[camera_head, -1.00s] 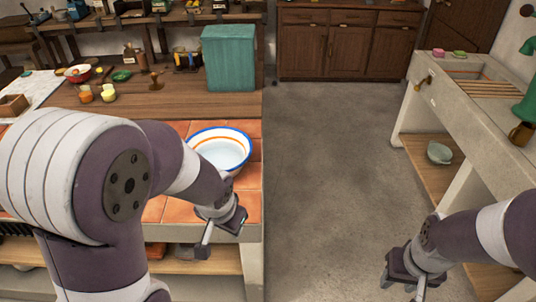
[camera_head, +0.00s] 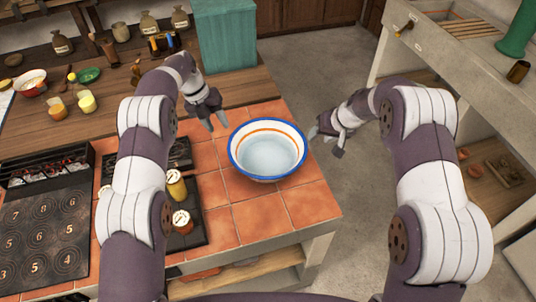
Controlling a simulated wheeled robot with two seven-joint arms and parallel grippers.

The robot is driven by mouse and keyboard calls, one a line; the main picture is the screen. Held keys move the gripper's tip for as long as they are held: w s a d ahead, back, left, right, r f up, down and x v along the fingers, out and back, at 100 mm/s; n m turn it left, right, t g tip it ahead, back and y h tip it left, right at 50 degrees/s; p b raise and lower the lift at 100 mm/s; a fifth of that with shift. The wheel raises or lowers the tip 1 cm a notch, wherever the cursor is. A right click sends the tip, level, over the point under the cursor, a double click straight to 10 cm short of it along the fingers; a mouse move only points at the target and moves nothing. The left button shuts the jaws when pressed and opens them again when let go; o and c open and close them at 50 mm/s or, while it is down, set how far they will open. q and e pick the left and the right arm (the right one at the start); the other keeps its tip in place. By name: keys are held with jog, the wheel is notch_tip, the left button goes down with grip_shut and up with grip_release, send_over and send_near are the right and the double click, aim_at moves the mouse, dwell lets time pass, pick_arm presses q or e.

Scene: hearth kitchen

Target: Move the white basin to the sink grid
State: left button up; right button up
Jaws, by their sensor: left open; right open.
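The white basin (camera_head: 267,150) has a blue rim and an orange band inside. It sits upright on the terracotta tiled counter (camera_head: 240,215), near the counter's right edge. My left gripper (camera_head: 217,122) is open just left of the basin's far-left rim, apart from it. My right gripper (camera_head: 325,142) is open just right of the basin, beyond the counter's edge, apart from it. The sink grid (camera_head: 465,27) is a set of wooden slats across the pale stone sink (camera_head: 405,52) at the upper right.
A teal box (camera_head: 225,35) stands behind the basin on the wooden worktop. Jars (camera_head: 177,187) on a dark tray and a stove plate (camera_head: 45,235) lie to the left. Floor (camera_head: 320,75) is open between counter and sink. A green pitcher (camera_head: 518,35) stands by the sink.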

aim_at(233, 149)
pick_arm(q)
jog(key=x, duration=1.2)
jog(key=shift+s+f, duration=0.1)
jog(key=shift+f, duration=0.2)
pick_arm(e)
jog(key=x, duration=1.2)
jog(key=shift+w+a+f, duration=0.1)
jog(key=shift+a+f, duration=0.1)
jog(key=shift+a, duration=0.05)
pick_arm(q)
jog(key=shift+c, duration=0.3)
pick_arm(e)
jog(key=shift+c, duration=0.3)
pick_arm(q)
grip_shut()
pick_arm(e)
grip_shut()
jog(key=shift+a, duration=0.1)
pick_arm(q)
jog(key=shift+d+r, duration=0.1)
jog(key=shift+d, duration=0.15)
pick_arm(e)
jog(key=shift+a, duration=0.15)
pick_arm(q)
jog(key=shift+r, duration=0.1)
pick_arm(e)
jog(key=shift+r, duration=0.15)
